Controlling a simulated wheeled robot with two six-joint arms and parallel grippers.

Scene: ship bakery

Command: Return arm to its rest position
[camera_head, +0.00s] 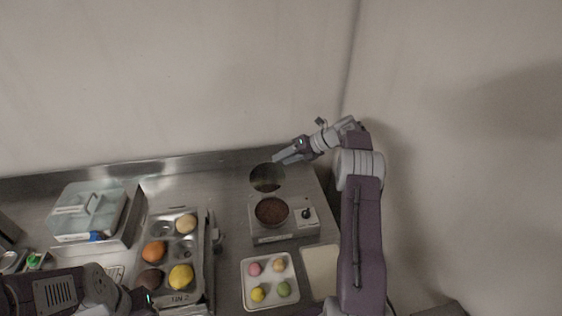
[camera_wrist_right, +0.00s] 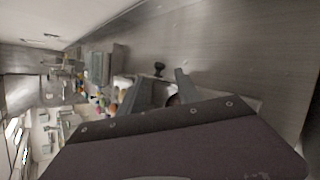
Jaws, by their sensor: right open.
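My right arm reaches up the right side of the head view and bends left at the top. Its gripper (camera_head: 280,158) is over the back right of the steel counter, just above a dark round disc or opening (camera_head: 267,178). In the right wrist view the two fingers (camera_wrist_right: 165,90) stand apart with nothing seen held between them. My left arm (camera_head: 80,292) shows at the lower left. Its gripper end (camera_head: 143,299) is beside the muffin tin, too cut off to tell its jaws.
A warmer (camera_head: 270,238) with a knob holds a dark-filled bowl (camera_head: 271,211). A white tray (camera_head: 248,287) holds pink, yellow and green balls. A muffin tin (camera_head: 170,225) holds several coloured balls. A lidded box (camera_head: 90,208) stands left. Walls close the back and right.

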